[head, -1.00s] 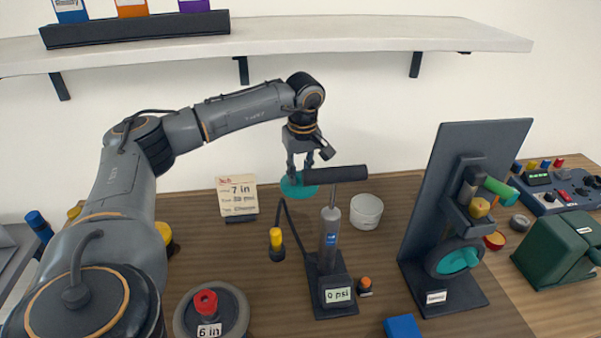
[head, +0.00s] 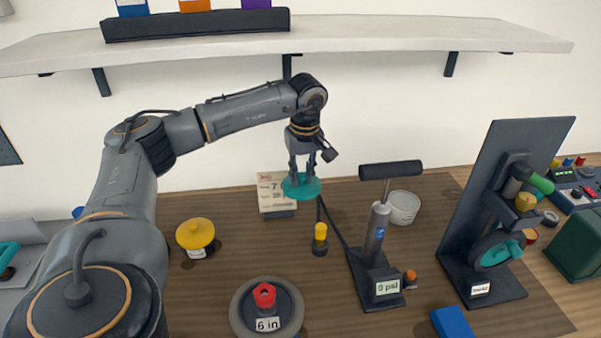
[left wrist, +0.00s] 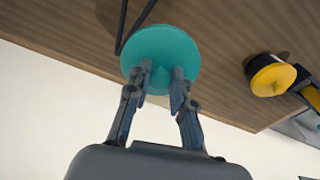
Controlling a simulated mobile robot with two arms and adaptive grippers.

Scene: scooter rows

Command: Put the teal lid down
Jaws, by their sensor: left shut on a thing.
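The teal lid (head: 301,188) is a round disc held in the air by my left gripper (head: 302,172), in front of the small card sign at the back of the table. In the left wrist view the teal lid (left wrist: 160,52) fills the space at the fingertips. Both fingers of the left gripper (left wrist: 161,76) are shut on the knob at its middle. The lid is apart from the wooden table (head: 215,285). My right gripper is not in view.
A pump (head: 376,240) with a black handle and a white cup (head: 403,207) stand right of the lid. A yellow-topped thing (head: 195,235) stands left, a grey wheel (head: 267,308) in front. Bare wood lies between them. A shelf (head: 400,35) runs above.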

